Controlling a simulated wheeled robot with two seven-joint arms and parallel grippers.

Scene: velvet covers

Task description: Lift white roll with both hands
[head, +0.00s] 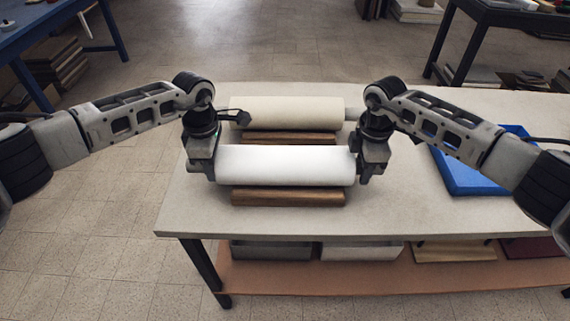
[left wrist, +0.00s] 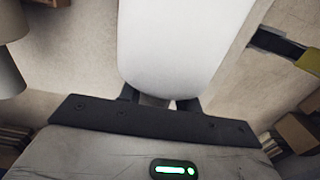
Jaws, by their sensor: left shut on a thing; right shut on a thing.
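The white roll (head: 285,165) lies crosswise at the middle of the table in the head view. My left gripper (head: 209,165) is shut on its left end, and my right gripper (head: 362,162) is shut on its right end. The roll looks level, above a dark wooden block (head: 288,196); I cannot tell how large any gap is. In the left wrist view the white roll (left wrist: 183,45) runs away from my left gripper (left wrist: 160,102), whose fingertips are mostly hidden behind its end.
A cream roll (head: 287,112) lies on another wooden block (head: 290,138) behind the white roll. A blue tray (head: 462,182) sits at the right on the grey table (head: 400,215). Bins stand on the lower shelf (head: 330,278). The table's front left is clear.

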